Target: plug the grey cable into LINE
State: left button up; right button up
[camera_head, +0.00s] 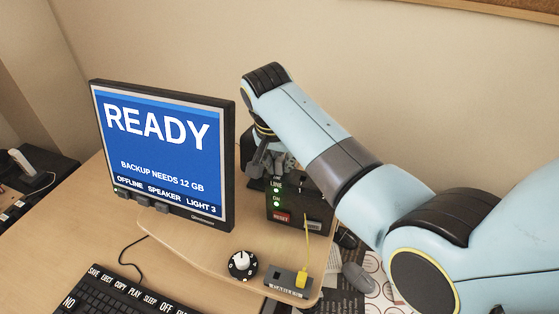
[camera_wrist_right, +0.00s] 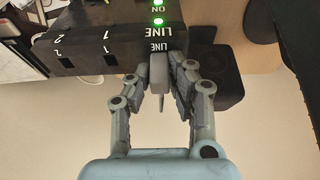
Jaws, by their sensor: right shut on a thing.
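The black box (camera_head: 285,207) with LINE and ON lights and a red RESET button stands on the desk shelf, right of the monitor. In the right wrist view the box (camera_wrist_right: 85,45) shows sockets labelled 1, 2 and LINE (camera_wrist_right: 159,46). My right gripper (camera_head: 268,165) is behind the box's top and shut on the grey cable's plug (camera_wrist_right: 159,82). The plug points at the box at the LINE label and appears to touch its edge. The fingers hide the socket, so I cannot tell how deep it sits. My left gripper is out of view.
The monitor (camera_head: 165,150) stands close left of my right gripper. A dial (camera_head: 243,264) and a grey block (camera_head: 274,281) with a yellow plug (camera_head: 302,277) sit in front. A dark block (camera_wrist_right: 217,90) is beside the fingers. The keyboard (camera_head: 120,295) is front left.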

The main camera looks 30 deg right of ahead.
aim_at(277, 179)
jog(key=o, duration=0.9)
jog(key=v, duration=0.7)
jog(key=shift+r, duration=0.3)
jog(key=shift+f, duration=0.1)
